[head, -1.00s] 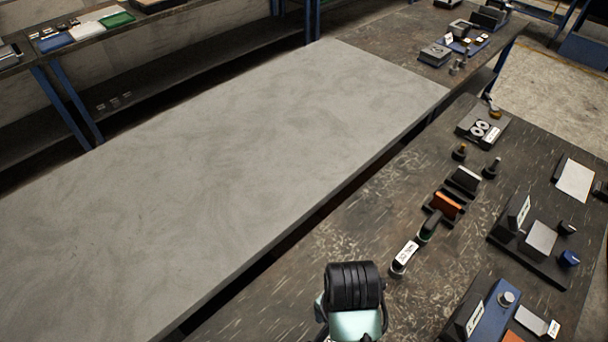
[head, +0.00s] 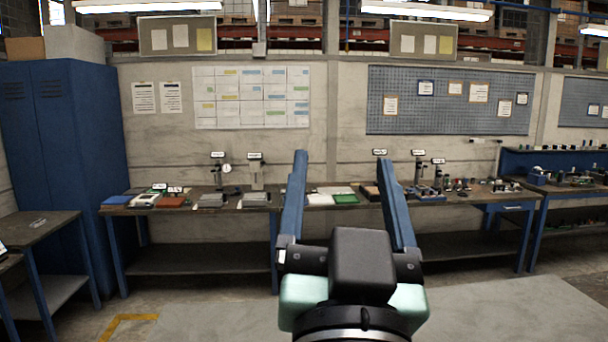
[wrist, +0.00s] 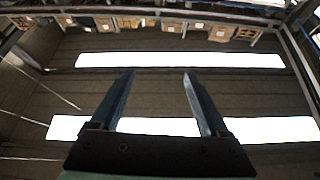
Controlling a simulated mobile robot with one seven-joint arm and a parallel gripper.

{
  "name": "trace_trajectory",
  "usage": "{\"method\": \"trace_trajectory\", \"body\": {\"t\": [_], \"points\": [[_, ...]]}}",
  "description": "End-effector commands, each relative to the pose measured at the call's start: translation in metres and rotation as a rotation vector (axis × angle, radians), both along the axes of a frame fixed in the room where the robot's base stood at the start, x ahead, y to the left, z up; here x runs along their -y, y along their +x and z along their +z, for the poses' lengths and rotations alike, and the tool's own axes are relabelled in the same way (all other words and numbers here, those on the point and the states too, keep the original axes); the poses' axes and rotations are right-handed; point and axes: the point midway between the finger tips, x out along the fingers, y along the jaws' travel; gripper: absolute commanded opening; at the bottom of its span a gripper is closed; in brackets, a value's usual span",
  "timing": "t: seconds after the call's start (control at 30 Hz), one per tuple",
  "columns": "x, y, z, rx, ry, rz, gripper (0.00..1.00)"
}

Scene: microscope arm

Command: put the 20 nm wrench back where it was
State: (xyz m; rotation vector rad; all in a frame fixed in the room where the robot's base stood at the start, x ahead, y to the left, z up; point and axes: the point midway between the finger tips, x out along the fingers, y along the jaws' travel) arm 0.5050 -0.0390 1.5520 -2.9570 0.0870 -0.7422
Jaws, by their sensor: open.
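My gripper (head: 340,157) is raised in front of the head camera, with its two long blue fingers pointing up and spread apart. Nothing is between them. The wrist view also shows the open gripper (wrist: 159,74), empty, against the ceiling and bright lamps. I cannot make out the 20 Nm wrench in either view. The items on the far benches are too small to tell apart.
A long workbench (head: 200,268) with small tools and trays stands along the back wall. Another bench (head: 455,247) continues to the right. A blue cabinet (head: 62,150) and a side table (head: 40,222) stand left. Pale floor (head: 520,310) is clear at lower right.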

Motion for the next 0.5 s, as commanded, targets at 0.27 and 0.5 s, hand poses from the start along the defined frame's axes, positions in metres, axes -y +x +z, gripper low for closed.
{"method": "trace_trajectory", "body": {"t": [0.27, 0.5], "points": [[-0.039, -0.065, 0.081, 0.317, -0.108, 0.015, 0.79], [-0.039, -0.066, 0.083, 0.324, -0.112, 0.013, 0.79]]}}
